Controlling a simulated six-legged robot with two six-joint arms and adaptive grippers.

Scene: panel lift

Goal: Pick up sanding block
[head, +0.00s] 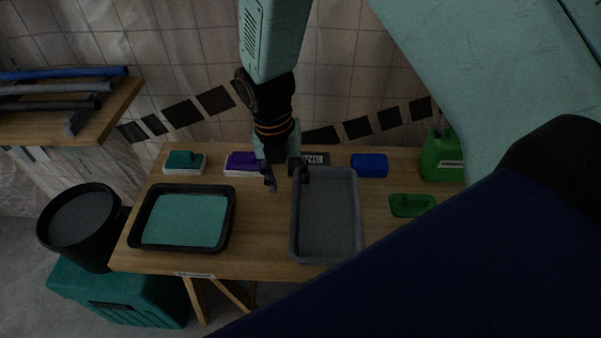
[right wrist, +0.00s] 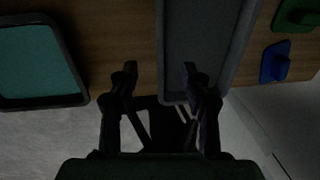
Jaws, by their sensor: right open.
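I cannot tell for sure which piece is the sanding block. Candidates on the bench are a teal-handled block (head: 185,161) with a pale base at back left, a purple block (head: 243,162) with a pale base beside it, a blue block (head: 369,164) at back right and a green handled block (head: 412,204) at right. The right wrist view shows a green handled piece (right wrist: 297,15) and a blue handled piece (right wrist: 274,62) at right. My right gripper (head: 287,182) is open and empty, between the purple block and the grey tray's left rim. My left gripper is not in view.
A grey tray (head: 294,230) stands right of centre, and a black tray (head: 138,222) with teal contents at left. A green jug (head: 441,155) is at back right. A pipe shelf (head: 110,115) is at left. My own arm hides the bench's front right.

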